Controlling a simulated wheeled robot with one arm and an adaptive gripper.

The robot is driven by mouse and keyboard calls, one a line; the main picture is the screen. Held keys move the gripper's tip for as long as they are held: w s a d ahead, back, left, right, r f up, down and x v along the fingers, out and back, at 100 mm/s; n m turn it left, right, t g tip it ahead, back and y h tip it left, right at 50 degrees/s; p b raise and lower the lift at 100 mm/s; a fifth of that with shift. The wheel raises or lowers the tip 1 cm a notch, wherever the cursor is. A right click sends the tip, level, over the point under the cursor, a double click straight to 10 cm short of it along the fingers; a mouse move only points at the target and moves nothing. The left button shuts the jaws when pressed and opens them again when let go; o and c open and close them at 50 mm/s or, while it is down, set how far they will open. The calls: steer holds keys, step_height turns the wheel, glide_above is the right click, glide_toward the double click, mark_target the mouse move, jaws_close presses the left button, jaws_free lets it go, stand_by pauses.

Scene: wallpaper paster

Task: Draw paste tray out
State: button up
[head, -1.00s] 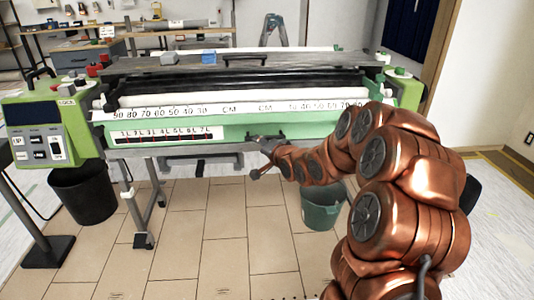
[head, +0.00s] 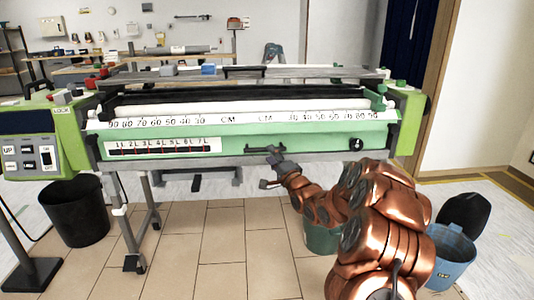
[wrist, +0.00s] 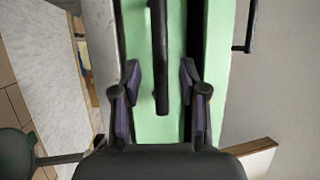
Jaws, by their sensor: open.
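The pasting machine's green front (head: 310,142), which I take for the paste tray's, runs across the head view below a white centimetre scale. A black handle (head: 265,149) is on its lower middle. My gripper (head: 274,160) is at this handle. In the wrist view the green panel (wrist: 190,25) stands upright in the picture, with the black handle bar (wrist: 159,50) down its middle. My gripper (wrist: 160,72) is open, with one finger on each side of the handle's lower end. Whether the fingers touch the handle is unclear. The tray's inside is hidden.
A black bin (head: 75,210) stands at left, a green bucket (head: 322,238) behind my arm, and a blue bucket (head: 452,252) at right. Machine legs (head: 136,235) stand at left. The tiled floor (head: 230,235) in front is clear.

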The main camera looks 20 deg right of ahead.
steer(key=shift+b+x, duration=0.4)
steer(key=shift+x, duration=1.55)
jaws_close()
